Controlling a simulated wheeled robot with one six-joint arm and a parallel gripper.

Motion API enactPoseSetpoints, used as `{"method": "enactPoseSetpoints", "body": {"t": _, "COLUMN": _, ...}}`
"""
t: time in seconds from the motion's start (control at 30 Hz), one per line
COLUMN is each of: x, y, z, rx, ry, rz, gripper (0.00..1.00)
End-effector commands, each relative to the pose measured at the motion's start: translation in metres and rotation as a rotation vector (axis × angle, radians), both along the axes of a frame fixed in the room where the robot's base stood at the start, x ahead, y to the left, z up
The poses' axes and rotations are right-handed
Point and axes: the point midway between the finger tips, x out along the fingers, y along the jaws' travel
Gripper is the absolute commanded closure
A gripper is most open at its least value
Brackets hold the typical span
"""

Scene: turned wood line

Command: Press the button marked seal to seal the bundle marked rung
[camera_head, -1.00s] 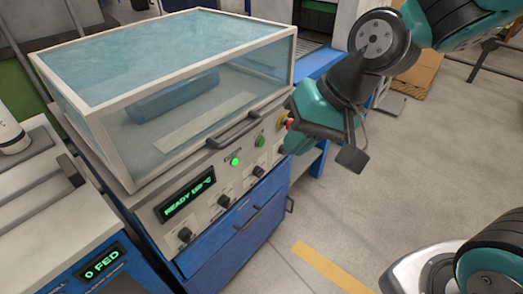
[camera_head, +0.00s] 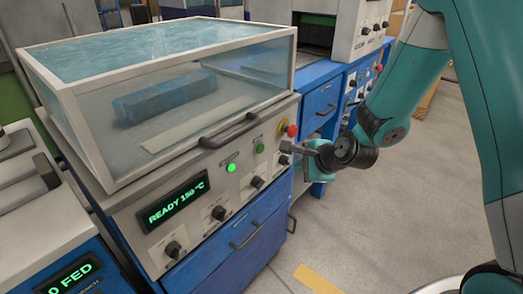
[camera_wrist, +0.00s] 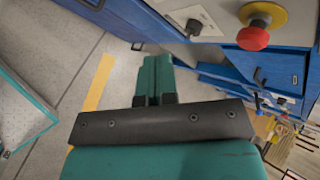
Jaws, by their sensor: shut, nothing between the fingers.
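A sealing machine has a clear hood (camera_head: 180,125) with a pale frame, closed over a blue wrapped bundle (camera_head: 165,98). Its mark cannot be read. The front panel has a lit green button (camera_head: 232,168) and a darker green button (camera_head: 260,148). The small labels by them are too small to read. My gripper (camera_head: 287,148) is shut and empty, near the panel's right end, right of the darker green button. In the wrist view its closed fingers (camera_wrist: 153,75) point toward the floor beside the machine. Whether it touches the panel cannot be told.
A red stop button (camera_head: 291,130) on a yellow base sits above my gripper; it also shows in the wrist view (camera_wrist: 252,38). The display (camera_head: 173,209) reads READY 150 °C. Black knobs and a hood handle (camera_head: 230,131) stick out. Open floor (camera_head: 380,220) lies to the right.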

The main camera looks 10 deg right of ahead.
Motion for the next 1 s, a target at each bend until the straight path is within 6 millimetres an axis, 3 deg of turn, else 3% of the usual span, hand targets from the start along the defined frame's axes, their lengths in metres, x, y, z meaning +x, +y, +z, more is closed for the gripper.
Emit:
{"method": "enactPoseSetpoints", "body": {"t": 0.17, "x": 0.007, "y": 0.006, "z": 0.001, "rx": -0.001, "ry": -0.001, "rz": 0.004, "gripper": 1.0}}
{"method": "enactPoseSetpoints", "body": {"t": 0.7, "x": 0.062, "y": 0.046, "z": 0.001, "rx": -0.001, "ry": 0.001, "rz": 0.003, "gripper": 1.0}}
{"method": "enactPoseSetpoints", "body": {"t": 1.0, "x": 0.071, "y": 0.052, "z": 0.0, "rx": -0.001, "ry": 0.0, "rz": 0.002, "gripper": 1.0}}
